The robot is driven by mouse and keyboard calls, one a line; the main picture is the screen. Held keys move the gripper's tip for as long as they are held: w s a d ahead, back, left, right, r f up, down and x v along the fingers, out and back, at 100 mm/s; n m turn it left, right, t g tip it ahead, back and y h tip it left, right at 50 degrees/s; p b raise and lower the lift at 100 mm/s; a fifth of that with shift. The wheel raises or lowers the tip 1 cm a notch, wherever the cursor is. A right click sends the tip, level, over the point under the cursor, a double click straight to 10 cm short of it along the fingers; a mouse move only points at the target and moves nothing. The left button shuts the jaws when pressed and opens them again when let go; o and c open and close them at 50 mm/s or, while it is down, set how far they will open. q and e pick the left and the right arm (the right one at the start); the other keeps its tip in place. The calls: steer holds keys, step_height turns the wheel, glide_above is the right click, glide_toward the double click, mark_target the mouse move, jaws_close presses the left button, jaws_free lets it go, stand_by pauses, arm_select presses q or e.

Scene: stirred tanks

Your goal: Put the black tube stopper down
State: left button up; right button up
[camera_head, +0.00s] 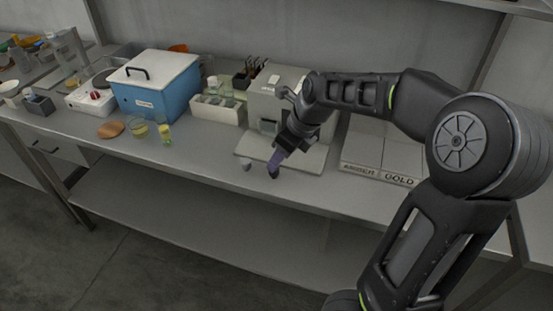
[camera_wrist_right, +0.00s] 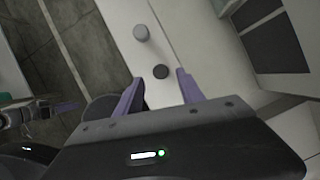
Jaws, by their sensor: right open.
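The black tube stopper (camera_wrist_right: 160,72) shows in the right wrist view as a small dark disc just past and between the fingertips of my right gripper (camera_wrist_right: 159,76). The jaws are open, with a gap to either side of it. In the head view my right gripper (camera_head: 276,163) points down at the bench front, and a small dark thing, seemingly the stopper (camera_head: 273,174), shows at its fingertips. I cannot tell its exact contact with the bench.
A small pale grey piece (camera_head: 246,165) stands just left of the gripper. A grey machine (camera_head: 265,105) with a light base plate is behind. Labelled trays (camera_head: 382,172) lie right. A blue box (camera_head: 150,98) and jars are left. The bench's front edge is close.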

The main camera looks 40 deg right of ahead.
steer(key=v, duration=0.7)
steer(key=shift+r+p, duration=0.35)
steer(key=shift+p, duration=0.1)
steer(key=shift+s, duration=0.1)
